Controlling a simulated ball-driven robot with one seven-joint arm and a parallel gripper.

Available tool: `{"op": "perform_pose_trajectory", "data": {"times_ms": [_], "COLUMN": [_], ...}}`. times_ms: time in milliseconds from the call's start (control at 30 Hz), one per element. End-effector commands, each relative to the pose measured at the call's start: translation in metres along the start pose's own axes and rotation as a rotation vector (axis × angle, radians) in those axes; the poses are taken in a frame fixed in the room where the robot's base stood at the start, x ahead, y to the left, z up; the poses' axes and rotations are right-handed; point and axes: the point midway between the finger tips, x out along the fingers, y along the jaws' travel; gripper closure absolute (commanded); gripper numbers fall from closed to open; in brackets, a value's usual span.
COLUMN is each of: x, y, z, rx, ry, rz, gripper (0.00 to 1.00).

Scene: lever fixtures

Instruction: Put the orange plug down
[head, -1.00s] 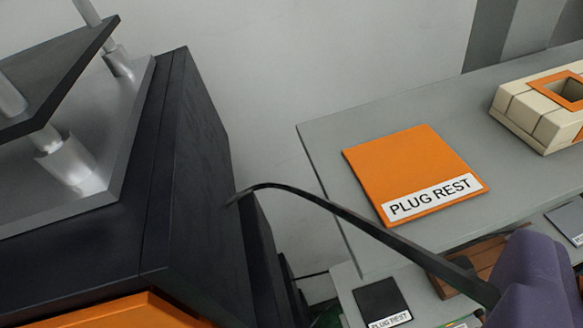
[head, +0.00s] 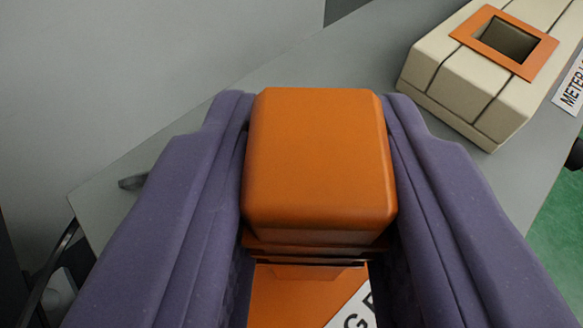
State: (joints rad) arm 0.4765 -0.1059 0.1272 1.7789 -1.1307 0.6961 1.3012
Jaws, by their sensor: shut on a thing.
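The orange plug (head: 320,165) is a rounded block in the middle of the head view. My gripper (head: 318,170) has purple fingers pressed on its left and right sides and is shut on it. Below the plug, between the fingers, part of the orange plug rest pad (head: 285,300) shows, with a corner of its white label (head: 355,310). The plug is over or near the pad; I cannot tell whether its underside touches it. Most of the pad is hidden by the plug and fingers.
A cream block with an orange-framed square opening (head: 508,45) stands at the upper right on the grey table (head: 345,65). A white label reading METER (head: 572,90) is beside it. Green floor (head: 560,215) shows at the right. The table between the plug and block is clear.

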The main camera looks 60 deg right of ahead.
Motion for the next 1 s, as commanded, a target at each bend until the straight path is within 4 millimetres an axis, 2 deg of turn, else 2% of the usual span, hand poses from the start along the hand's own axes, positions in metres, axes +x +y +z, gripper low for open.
{"op": "perform_pose_trajectory", "data": {"times_ms": [467,500,600,1000], "x": [0.0025,0.0024,0.0021,-0.0021], "y": [-0.0001,0.0000,0.0000,-0.0002], "z": [0.0083,0.0080,0.0071,0.0020], "rx": [0.000,0.000,0.000,0.001], "ry": [0.001,0.001,0.001,0.002], "rz": [-0.001,-0.001,-0.001,-0.002], "gripper": [0.99,0.64,0.43,0.43]}}
